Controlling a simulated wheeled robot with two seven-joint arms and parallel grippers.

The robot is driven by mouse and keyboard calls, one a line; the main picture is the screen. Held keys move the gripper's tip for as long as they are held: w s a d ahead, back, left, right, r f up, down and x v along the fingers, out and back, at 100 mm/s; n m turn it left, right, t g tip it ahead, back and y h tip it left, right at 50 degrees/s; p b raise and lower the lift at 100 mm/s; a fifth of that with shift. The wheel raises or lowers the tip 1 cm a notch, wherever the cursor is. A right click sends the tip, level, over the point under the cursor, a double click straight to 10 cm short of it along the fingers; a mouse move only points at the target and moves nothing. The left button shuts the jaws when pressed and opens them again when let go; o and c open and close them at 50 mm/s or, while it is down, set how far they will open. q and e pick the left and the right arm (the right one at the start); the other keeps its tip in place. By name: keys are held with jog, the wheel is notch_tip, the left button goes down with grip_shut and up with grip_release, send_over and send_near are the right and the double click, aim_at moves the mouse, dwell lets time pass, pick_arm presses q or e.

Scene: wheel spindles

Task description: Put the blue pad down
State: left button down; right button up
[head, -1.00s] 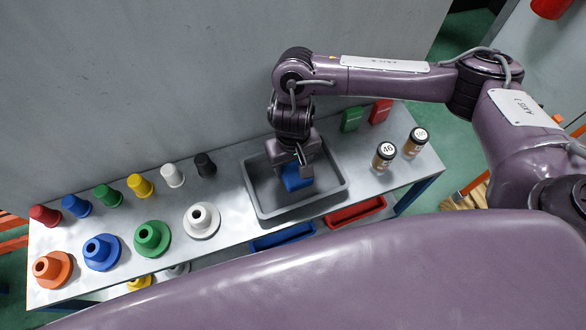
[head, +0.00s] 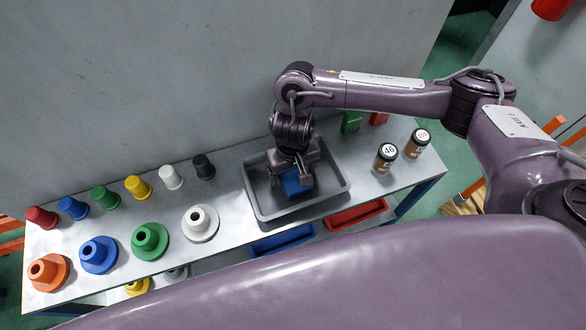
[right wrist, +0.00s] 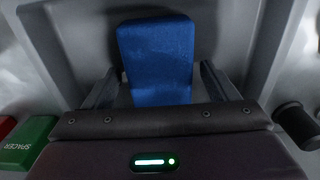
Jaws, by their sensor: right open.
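The blue pad (head: 292,184) lies in the grey tray (head: 262,209) on the table. It also shows in the right wrist view (right wrist: 158,60), between the fingers of my right gripper. My right gripper (head: 300,174) is open, low inside the tray and directly over the pad, with a finger on either side. In the right wrist view a gap shows between the right finger and the pad; the left finger (right wrist: 103,90) is close to the pad's edge. The pad's underside is hidden. My left gripper is out of view.
Coloured spindles and caps stand in rows left of the tray, including a white spindle (head: 200,223) and a black cap (head: 203,167). Two labelled jars (head: 385,157) stand to its right, with a green block (head: 352,122) behind. Blue (head: 282,240) and red (head: 356,216) bins sit below the front edge.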

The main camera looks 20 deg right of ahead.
aim_at(293, 172)
jog(key=shift+r, duration=0.1)
notch_tip(293, 172, up, 12)
jog(key=p, duration=0.2)
jog(key=shift+p, duration=0.4)
dwell(0.4)
